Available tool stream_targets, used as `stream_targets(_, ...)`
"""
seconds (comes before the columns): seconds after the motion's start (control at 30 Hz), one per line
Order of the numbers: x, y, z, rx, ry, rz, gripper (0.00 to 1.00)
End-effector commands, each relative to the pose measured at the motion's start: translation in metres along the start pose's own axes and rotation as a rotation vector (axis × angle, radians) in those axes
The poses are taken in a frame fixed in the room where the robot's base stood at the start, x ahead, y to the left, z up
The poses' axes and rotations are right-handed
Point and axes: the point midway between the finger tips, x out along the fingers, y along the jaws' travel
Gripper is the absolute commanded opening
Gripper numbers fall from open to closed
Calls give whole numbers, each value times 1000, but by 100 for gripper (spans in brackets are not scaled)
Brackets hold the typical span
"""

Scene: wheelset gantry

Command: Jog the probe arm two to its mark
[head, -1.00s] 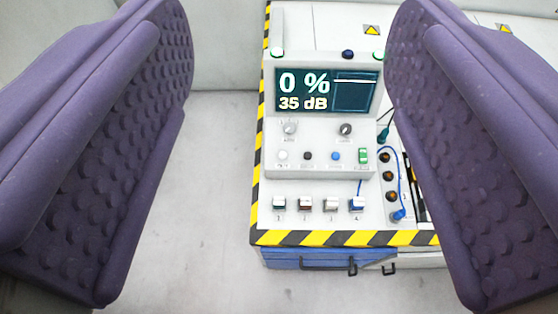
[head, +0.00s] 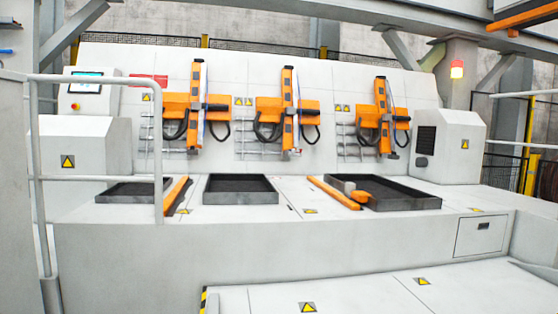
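Three orange and grey probe arms hang upright on the white back panel of the gantry: a left one (head: 196,105), a middle one (head: 289,108) and a right one (head: 383,115). Each has dark looped cables and a grey rail at its side. No number or mark is readable on them, so I cannot tell by label which is arm two. My gripper is not in view.
Dark trays (head: 240,197) sit in the white bench below the arms, with orange bars (head: 333,192) beside them. A white railing (head: 100,177) stands at the left. A screen cabinet (head: 88,94) is behind it. An orange lamp (head: 456,69) is lit at the right.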

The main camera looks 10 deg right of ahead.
Motion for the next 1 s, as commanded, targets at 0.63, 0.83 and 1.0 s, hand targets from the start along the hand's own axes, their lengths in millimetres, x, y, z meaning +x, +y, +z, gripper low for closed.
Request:
stream_targets(0.63, 0, 0, 0, 0, 0, 0, 20)
stream_targets(0.83, 0, 0, 0, 0, 0, 0, 0)
stream_targets(1.0, 0, 0, 0, 0, 0, 0, 0)
